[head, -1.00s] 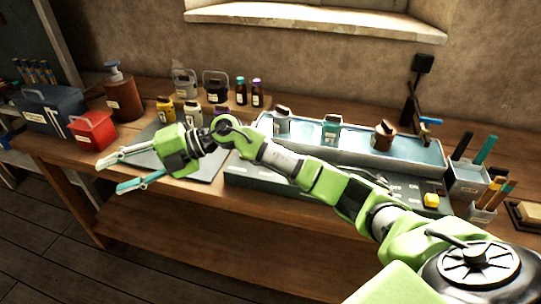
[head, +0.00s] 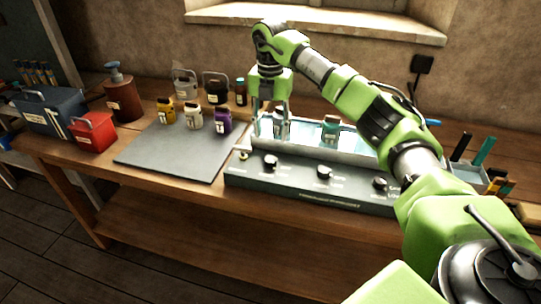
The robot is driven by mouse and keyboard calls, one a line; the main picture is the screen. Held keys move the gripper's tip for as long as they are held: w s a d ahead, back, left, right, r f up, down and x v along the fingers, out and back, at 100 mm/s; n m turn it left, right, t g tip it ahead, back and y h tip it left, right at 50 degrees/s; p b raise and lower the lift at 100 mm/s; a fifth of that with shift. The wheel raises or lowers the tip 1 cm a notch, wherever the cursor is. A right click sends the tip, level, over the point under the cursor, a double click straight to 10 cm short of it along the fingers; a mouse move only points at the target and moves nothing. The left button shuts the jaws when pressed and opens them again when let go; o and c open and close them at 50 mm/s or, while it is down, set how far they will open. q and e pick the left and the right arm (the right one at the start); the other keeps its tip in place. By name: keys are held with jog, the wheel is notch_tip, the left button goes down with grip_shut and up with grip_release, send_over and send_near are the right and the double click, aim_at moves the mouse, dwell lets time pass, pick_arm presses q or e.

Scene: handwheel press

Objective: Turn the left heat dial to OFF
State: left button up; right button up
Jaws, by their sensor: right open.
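The control panel (head: 305,190) is a dark grey box along the table's front, with a row of dark knobs. The left heat dial (head: 270,162) is the leftmost black knob; the middle dial (head: 324,173) and right dial (head: 380,184) sit to its right. The dial markings are too small to read. My right gripper (head: 269,136) points down with its fingers apart, above and seemingly slightly behind the left dial. No contact with the dial shows. My left gripper is not in view.
A pale blue tray (head: 308,152) holding jars, including a teal one (head: 331,129), runs behind the panel. A red box (head: 93,132) stands farther left.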

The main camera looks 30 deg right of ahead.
aim_at(271, 159)
notch_tip(271, 159, down, 10)
jog(key=shift+r+p, duration=0.1)
jog(key=shift+p, duration=0.7)
jog(key=shift+c, duration=0.4)
jog(key=c, duration=1)
